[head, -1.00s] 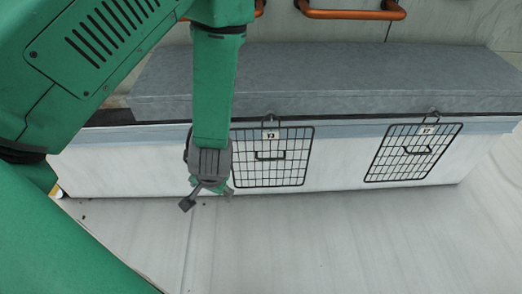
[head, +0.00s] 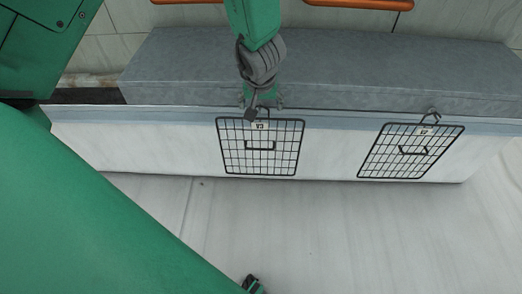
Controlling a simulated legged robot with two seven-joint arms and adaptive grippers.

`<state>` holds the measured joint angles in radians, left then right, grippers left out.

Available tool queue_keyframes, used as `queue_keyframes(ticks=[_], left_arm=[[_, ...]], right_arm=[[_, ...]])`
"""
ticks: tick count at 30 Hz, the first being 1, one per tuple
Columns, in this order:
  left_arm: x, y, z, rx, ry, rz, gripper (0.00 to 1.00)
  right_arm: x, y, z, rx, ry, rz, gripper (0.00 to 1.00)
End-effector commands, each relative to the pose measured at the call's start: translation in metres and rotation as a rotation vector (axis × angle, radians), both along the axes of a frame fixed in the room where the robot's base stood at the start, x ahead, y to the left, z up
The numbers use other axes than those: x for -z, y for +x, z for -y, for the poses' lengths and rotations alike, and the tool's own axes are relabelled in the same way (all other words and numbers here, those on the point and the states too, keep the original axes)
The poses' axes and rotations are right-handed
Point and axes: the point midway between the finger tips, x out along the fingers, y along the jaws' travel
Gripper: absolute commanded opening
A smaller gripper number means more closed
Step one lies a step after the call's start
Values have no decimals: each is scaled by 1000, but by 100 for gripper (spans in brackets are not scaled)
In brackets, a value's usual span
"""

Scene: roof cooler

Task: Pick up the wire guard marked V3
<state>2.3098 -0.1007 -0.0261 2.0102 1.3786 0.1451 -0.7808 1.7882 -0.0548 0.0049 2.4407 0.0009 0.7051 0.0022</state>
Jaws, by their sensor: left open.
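The wire guard marked V3 (head: 232,150) is a black wire grid with a small handle and a white label at its top. It hangs against the pale front wall, left of a second guard. My left gripper (head: 263,106) is open, pointing down at the guard's top edge just above the label. It covers the place where a hook would show, and I cannot tell whether it touches the wire.
A second wire guard (head: 387,154) hangs tilted from a hook on the right; its label is unclear. A grey slab (head: 400,75) lies on top of the pale box (head: 335,150). Orange rails (head: 360,3) are behind. The pale floor (head: 370,235) in front is clear.

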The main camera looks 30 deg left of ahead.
Motion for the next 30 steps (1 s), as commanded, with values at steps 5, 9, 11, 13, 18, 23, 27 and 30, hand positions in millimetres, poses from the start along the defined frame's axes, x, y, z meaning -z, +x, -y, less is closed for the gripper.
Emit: queue_keyframes(ticks=[5, 9, 11, 13, 18, 23, 27, 30], left_arm=[[10, 5, -7, -1, -6, 0, 72], [31, 15, -15, -4, -9, -1, 72], [41, 19, -17, -4, -11, -2, 72], [49, 21, -18, -2, -9, -1, 72], [48, 23, -15, -2, -4, 0, 72], [47, 22, -12, -1, 0, 0, 47], [48, 22, -13, -1, -4, 0, 0], [48, 24, -14, 0, -7, 1, 0]], right_arm=[[5, 1, 0, 1, -1, 1, 40], [15, 0, 0, 1, 0, 1, 40], [20, 0, 0, 0, 0, 1, 40], [25, 0, 0, 0, 0, 1, 40], [25, 0, 0, 0, 0, 1, 40], [24, 0, 0, 0, 0, 1, 40], [24, 0, 0, 1, 0, 1, 40], [24, 0, 0, 1, 0, 1, 40]])
